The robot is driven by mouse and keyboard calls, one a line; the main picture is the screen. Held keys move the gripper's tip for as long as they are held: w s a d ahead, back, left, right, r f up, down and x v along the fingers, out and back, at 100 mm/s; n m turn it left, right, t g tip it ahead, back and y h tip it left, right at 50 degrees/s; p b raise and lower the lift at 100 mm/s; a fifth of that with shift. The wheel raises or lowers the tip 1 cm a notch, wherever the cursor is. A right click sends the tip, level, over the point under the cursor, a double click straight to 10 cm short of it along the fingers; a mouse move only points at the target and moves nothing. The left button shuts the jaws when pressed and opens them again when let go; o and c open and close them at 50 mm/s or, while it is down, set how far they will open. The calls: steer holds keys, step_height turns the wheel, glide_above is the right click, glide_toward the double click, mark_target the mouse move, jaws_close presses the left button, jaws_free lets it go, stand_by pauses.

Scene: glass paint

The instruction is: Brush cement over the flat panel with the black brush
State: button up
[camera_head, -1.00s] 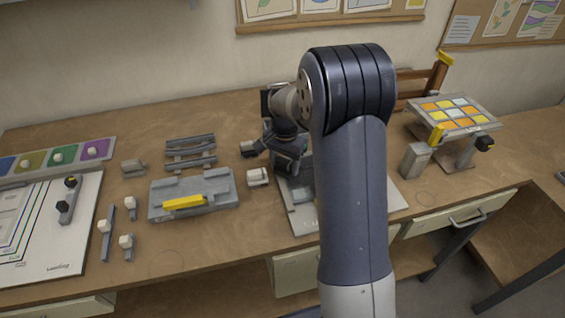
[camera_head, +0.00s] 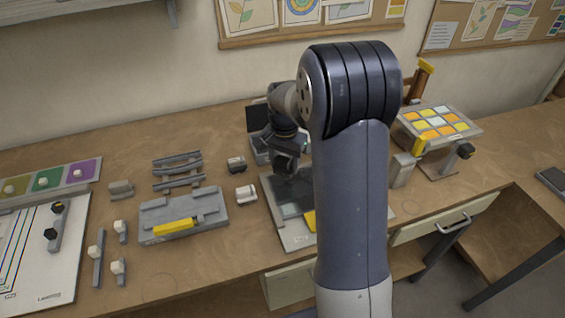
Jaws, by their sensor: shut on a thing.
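My gripper (camera_head: 286,165) hangs above the far left part of the grey work board, shut on a dark thing that I take to be the black brush. Little of it can be told apart from the dark gripper. The flat panel (camera_head: 291,210) looks like a dull glassy sheet lying on the grey board (camera_head: 298,242), in front of and below my gripper. My own arm hides the board's middle and right part. I cannot tell whether the brush touches the panel or whether cement is on it.
A dark-topped block (camera_head: 236,163) and a white block (camera_head: 246,194) stand left of the board. A grey fixture with a yellow bar (camera_head: 176,227) lies further left. A stand with coloured tiles (camera_head: 436,122) is at right.

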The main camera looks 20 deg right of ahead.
steer(key=shift+r+p, duration=0.7)
steer(key=shift+r, duration=0.6)
